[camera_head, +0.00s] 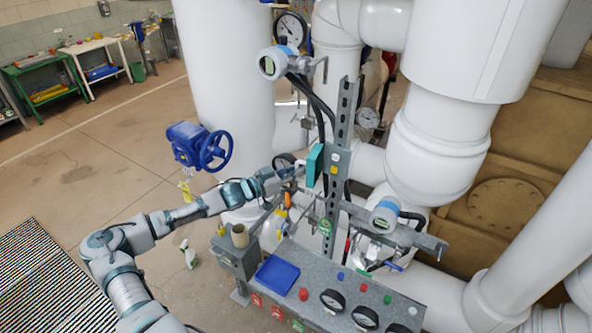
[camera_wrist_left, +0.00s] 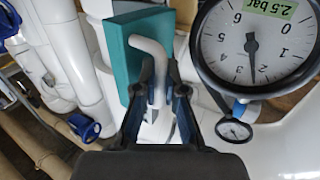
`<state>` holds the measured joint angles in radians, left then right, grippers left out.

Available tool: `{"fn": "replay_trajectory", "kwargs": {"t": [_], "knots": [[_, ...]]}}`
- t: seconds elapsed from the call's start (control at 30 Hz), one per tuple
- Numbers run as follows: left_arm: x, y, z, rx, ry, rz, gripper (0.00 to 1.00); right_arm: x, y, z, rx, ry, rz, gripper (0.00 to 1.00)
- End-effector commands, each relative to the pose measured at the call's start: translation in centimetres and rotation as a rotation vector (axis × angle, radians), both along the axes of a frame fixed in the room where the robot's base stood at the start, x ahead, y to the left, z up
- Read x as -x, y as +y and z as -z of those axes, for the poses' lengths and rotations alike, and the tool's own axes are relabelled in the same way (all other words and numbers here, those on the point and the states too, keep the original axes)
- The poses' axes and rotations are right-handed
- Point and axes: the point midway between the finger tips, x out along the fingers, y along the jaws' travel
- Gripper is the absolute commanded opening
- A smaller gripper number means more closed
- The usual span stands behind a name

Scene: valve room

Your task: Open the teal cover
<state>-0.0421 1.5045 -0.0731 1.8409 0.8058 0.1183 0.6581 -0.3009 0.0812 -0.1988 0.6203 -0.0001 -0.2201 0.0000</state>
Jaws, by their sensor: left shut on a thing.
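The teal cover (camera_head: 314,165) is a small upright panel beside the grey metal post, near the middle of the head view. In the left wrist view the teal cover (camera_wrist_left: 128,48) stands behind a bent light-grey handle (camera_wrist_left: 152,50). My left gripper (camera_head: 287,174) reaches in from the left, right beside the cover. In the wrist view my left gripper (camera_wrist_left: 160,92) has its fingers on either side of the handle's lower part and is shut on it. Whether the cover is ajar cannot be told. My right gripper is in neither view.
A round gauge (camera_wrist_left: 255,42) is close on the right in the wrist view. A grey control panel (camera_head: 330,290) with buttons and dials stands below. A blue valve wheel (camera_head: 215,151) is left of the post. Thick white pipes (camera_head: 437,150) fill the right side.

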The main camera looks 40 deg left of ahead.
Motion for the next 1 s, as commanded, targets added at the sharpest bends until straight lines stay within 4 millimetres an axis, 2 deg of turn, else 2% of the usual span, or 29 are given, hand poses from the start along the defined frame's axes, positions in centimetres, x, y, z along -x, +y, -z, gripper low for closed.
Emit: {"fn": "replay_trajectory", "kwargs": {"t": [0.87, 0.9, 1.0], "knots": [[-0.17, 0.40, 0.19, 0.005, 0.002, -0.001, 0.00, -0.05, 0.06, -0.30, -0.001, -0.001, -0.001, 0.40], [-0.17, 0.39, 0.19, 0.005, 0.002, -0.001, 0.12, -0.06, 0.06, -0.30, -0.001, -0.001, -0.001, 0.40], [-0.17, 0.38, 0.18, 0.005, 0.002, -0.001, 0.36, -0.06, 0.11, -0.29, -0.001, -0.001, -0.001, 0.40]]}}
